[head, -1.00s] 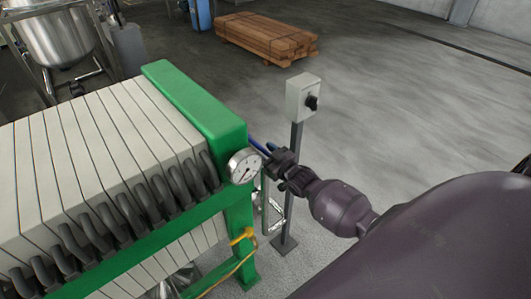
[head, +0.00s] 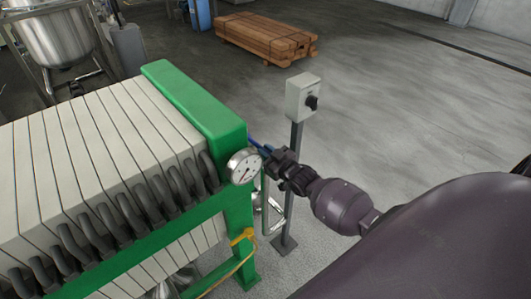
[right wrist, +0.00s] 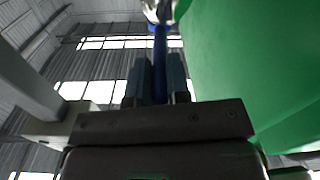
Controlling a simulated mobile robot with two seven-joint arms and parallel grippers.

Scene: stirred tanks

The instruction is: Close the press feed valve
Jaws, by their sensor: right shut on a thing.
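The press feed valve shows as a blue lever handle (head: 256,144) beside the green end frame of the filter press, just behind the pressure gauge. My right gripper (head: 270,153) is at this handle, coming from the right. In the right wrist view the blue handle (right wrist: 160,68) runs between the two fingers (right wrist: 160,82), which are shut on it. A shiny metal fitting (right wrist: 158,10) shows at the handle's far end. The valve body is mostly hidden in the head view. My left gripper is not in view.
The green press frame (head: 200,110) with pale plates (head: 100,135) fills the left. The round gauge (head: 243,167) is close to my right gripper. A grey switch box (head: 303,95) on a post stands just behind. Floor on the right is open, with stacked timber (head: 262,38) farther back.

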